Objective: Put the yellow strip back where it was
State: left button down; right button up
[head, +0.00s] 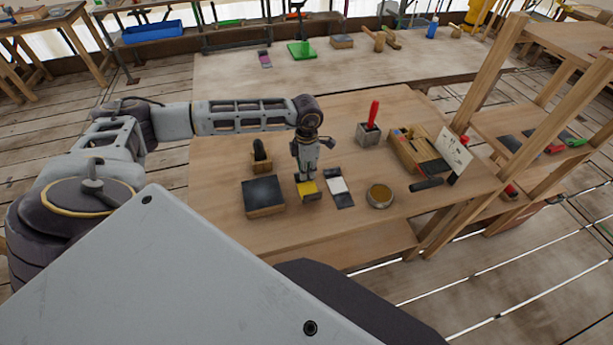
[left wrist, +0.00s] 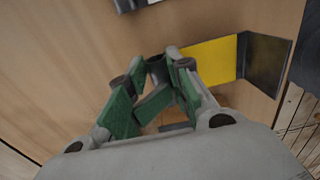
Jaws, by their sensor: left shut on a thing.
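The yellow strip (head: 307,187) is at the front of the wooden workbench, between a dark square block and a white-and-dark strip. It has dark ends. In the left wrist view the yellow strip (left wrist: 212,60) reaches right from the fingers, with a bent dark piece (left wrist: 264,66) at its far end. My left gripper (head: 303,177) points down over the strip. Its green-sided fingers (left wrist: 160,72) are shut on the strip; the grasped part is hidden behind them. I cannot tell whether the strip touches the bench. My right gripper is not in view.
The dark-topped block (head: 263,196) stands close on the left, the white-and-dark strip (head: 340,186) close on the right. A round tin (head: 380,196), a block with a red-handled tool (head: 369,131) and a wooden tray (head: 412,150) stand further right. The bench's back left is clear.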

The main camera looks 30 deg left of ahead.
jog(key=shift+d, duration=0.1)
pick_arm(q)
jog(key=shift+f, duration=1.85)
pick_arm(e)
jog(key=shift+d+r, duration=0.25)
jog(key=shift+d, duration=0.3)
pick_arm(q)
jog(key=shift+f, duration=0.15)
jog(key=c, duration=1.3)
grip_release()
jog(key=shift+o, duration=1)
pick_arm(e)
jog(key=shift+a+f, duration=0.1)
jog(key=shift+a, duration=0.3)
